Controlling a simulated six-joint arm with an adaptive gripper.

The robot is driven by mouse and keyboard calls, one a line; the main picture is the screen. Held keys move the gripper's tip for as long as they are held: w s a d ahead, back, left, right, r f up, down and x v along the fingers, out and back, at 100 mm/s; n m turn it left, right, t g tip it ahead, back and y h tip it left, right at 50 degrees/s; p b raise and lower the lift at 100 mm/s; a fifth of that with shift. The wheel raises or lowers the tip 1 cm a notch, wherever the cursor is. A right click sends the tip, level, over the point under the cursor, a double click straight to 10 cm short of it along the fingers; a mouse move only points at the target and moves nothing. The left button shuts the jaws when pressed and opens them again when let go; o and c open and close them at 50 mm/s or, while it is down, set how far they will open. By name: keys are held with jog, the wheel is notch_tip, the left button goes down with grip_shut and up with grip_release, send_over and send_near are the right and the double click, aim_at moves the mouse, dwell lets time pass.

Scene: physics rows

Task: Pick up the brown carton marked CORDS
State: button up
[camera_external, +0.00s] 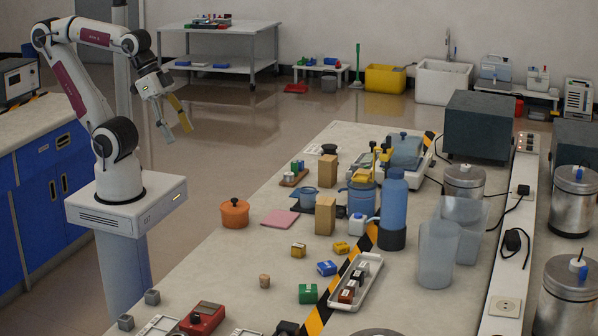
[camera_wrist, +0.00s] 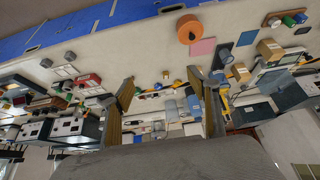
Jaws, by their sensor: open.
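Two brown cartons stand upright on the long bench: a farther carton (camera_external: 328,173) and a nearer carton (camera_external: 325,216). No marking is legible on either, so I cannot tell which reads CORDS. In the wrist view, tan boxes that look like these cartons show at upper right, one (camera_wrist: 268,48) and another (camera_wrist: 240,72). My gripper (camera_external: 179,133) is open and empty, raised left of the bench, well apart from both cartons. Its two fingers also show spread in the wrist view (camera_wrist: 160,77).
A blue bottle (camera_external: 393,200) stands right of the nearer carton. Small coloured boxes lie in front. Bare bench shows around the wooden piece (camera_external: 264,281).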

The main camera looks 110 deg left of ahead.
jog(key=shift+w, duration=0.1)
jog(key=w+a+r+n+t+y, duration=0.15)
jog(key=w+a+t+y, duration=0.35)
jog(key=w+a, duration=2.3)
jog(key=w+a+f+m+t+h, duration=0.1)
jog(key=w+a+f+m+h, duration=0.1)
jog(key=w+a+f, duration=0.65)
jog(key=s+a+f+t+h, duration=0.1)
jog(key=f+h, duration=0.1)
jog(key=f, duration=0.4)
jog(key=s+a+f+h, duration=0.2)
jog(key=f, duration=0.5)
jog(key=shift+a+t, duration=0.15)
jog(key=shift+t, duration=0.25)
jog(key=shift+w, duration=0.1)
jog(key=shift+x, duration=1.25)
